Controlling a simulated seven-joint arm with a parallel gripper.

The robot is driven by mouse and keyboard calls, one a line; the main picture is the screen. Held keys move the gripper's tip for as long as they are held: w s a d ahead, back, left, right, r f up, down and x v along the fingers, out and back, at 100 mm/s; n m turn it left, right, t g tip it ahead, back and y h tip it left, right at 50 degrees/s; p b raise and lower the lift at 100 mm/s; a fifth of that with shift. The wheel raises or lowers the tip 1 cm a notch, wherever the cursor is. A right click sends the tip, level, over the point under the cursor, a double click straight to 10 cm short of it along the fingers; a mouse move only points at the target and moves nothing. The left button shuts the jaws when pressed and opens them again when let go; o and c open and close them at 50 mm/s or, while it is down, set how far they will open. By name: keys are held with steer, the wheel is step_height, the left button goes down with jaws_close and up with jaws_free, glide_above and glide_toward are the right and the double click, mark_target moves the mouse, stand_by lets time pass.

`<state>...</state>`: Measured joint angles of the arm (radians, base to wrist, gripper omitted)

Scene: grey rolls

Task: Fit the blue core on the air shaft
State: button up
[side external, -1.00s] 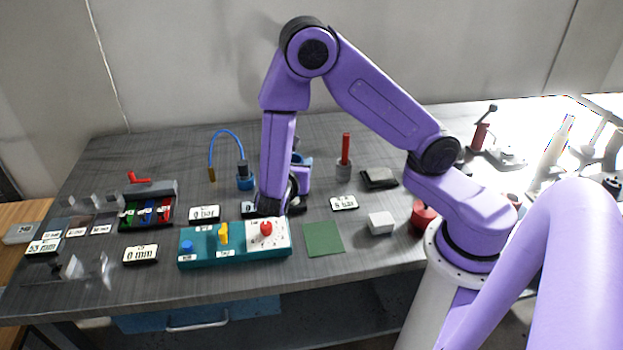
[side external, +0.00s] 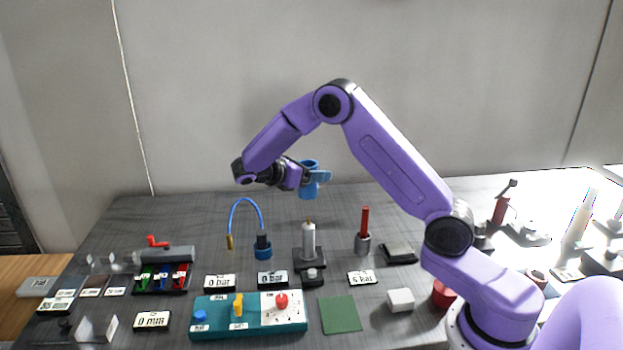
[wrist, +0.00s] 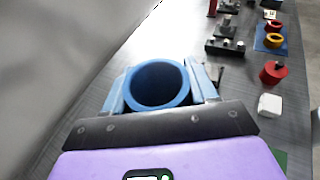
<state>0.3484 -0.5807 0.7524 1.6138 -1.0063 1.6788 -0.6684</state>
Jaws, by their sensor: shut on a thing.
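The blue core (side external: 308,189) is a short hollow cylinder held in the air above the bench in the side view. My gripper (side external: 318,177) is shut on it, with the fingers on either side. In the wrist view the blue core (wrist: 158,84) shows its open bore between the two fingers of my gripper (wrist: 161,88). The air shaft, apparently the light grey upright post (side external: 308,240) on a dark base, stands on the bench below the core. The core is clear of the post, with a gap between them.
A blue hose (side external: 245,205) arches left of the post. A red rod in a grey holder (side external: 363,235) stands to its right. A teal control panel (side external: 250,315), a green mat (side external: 340,314) and a white block (side external: 400,300) lie in front. The space around the held core is open.

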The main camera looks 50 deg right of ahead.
glide_above(313, 231)
steer(key=w+d, duration=0.1)
steer(key=d, duration=0.1)
steer(key=shift+w+a+f, duration=0.1)
steer(key=shift+w+f, duration=0.05)
steer(key=shift+f, duration=2.8)
steer(key=shift+f, duration=6.35)
